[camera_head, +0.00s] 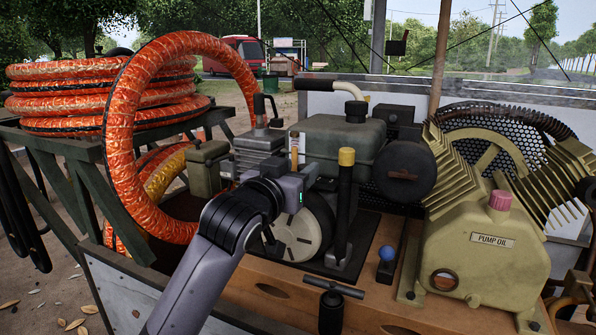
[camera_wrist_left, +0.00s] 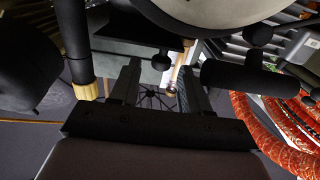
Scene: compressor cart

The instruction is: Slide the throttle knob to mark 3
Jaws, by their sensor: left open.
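No label or numbered mark for the throttle is readable, so I cannot tell for sure which part is the throttle knob. My left gripper (camera_head: 306,180) is at the engine, left of a black lever with a yellow cap (camera_head: 346,157). In the left wrist view the gripper (camera_wrist_left: 157,82) is open, with nothing clearly held. Beyond its fingers are a small dark round knob (camera_wrist_left: 160,60) and a thin brass-coloured rod (camera_wrist_left: 179,62); contact cannot be told. A blue ball knob (camera_head: 387,254) stands on the wooden deck, apart from the gripper. My right gripper is not in view.
The engine's pale round cover (camera_head: 297,235) is just below the gripper. A black T-handle (camera_head: 333,288) stands at the front of the wooden deck. The pump (camera_head: 480,245) labelled PUMP OIL is at right. Orange hose (camera_head: 118,150) loops at left.

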